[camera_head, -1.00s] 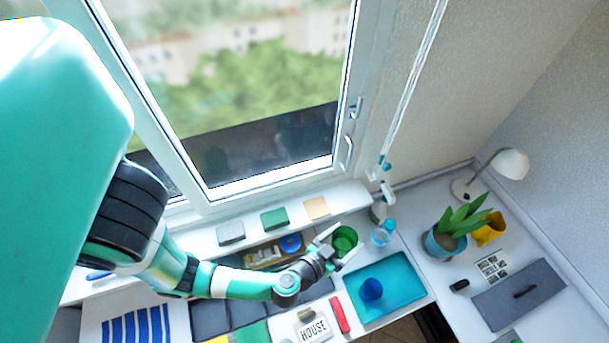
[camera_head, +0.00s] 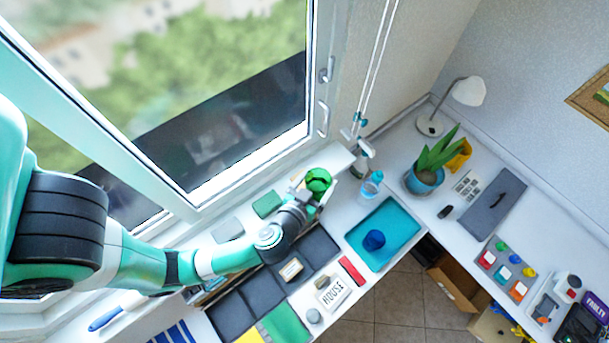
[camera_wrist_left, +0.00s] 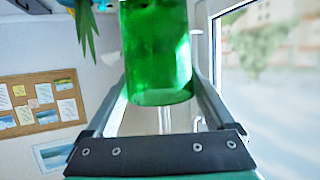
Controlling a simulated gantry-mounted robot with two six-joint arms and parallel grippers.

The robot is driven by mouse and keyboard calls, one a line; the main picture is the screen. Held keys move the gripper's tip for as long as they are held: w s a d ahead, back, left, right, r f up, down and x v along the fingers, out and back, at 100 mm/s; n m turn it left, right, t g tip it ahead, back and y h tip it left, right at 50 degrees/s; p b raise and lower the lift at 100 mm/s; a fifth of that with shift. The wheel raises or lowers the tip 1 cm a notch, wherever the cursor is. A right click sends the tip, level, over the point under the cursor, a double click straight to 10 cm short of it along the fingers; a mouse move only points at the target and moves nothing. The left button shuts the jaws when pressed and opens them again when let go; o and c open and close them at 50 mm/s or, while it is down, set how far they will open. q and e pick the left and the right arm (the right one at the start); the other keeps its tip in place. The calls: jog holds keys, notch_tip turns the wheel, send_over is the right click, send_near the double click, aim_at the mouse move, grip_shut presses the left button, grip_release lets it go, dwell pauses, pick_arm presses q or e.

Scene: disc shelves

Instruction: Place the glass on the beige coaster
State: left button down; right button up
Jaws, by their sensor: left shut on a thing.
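My left gripper (camera_head: 313,189) is shut on a green glass (camera_head: 319,179) and holds it over the right part of the white windowsill. In the left wrist view the green glass (camera_wrist_left: 158,50) fills the space between the two fingers. The beige coaster (camera_head: 297,178) lies on the sill and is largely hidden behind the gripper and glass. I cannot tell how high the glass is above it. The green coaster (camera_head: 267,204) and the grey coaster (camera_head: 228,230) lie further left on the sill, both bare. My right gripper is not in view.
A clear bottle (camera_head: 371,187) and a spray bottle (camera_head: 362,158) stand right of the glass. A teal tray (camera_head: 401,216) holds a blue cup (camera_head: 374,240). A potted plant (camera_head: 425,178) is further right. The window frame rises behind the sill.

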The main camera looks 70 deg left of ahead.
aim_at(310, 176)
pick_arm(q)
jog(key=a+f+b, duration=0.1)
jog(key=b, duration=0.1)
jog(key=a+b, duration=0.1)
jog(key=b, duration=0.1)
jog(key=a+f+b, duration=0.1)
jog(key=a+b, duration=0.1)
jog(key=shift+w+f, duration=0.1)
jog(key=shift+f, duration=0.2)
jog(key=a+f, duration=0.5)
jog(key=a, duration=0.1)
jog(key=shift+w+a, duration=0.15)
jog(key=shift+a, duration=0.1)
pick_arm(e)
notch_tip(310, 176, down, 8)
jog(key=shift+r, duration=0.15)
pick_arm(q)
jog(key=shift+a+f+b, duration=0.15)
jog(key=shift+f+b, duration=0.15)
jog(key=shift+f, duration=1.55)
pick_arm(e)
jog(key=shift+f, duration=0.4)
pick_arm(q)
jog(key=shift+f, duration=0.15)
grip_release()
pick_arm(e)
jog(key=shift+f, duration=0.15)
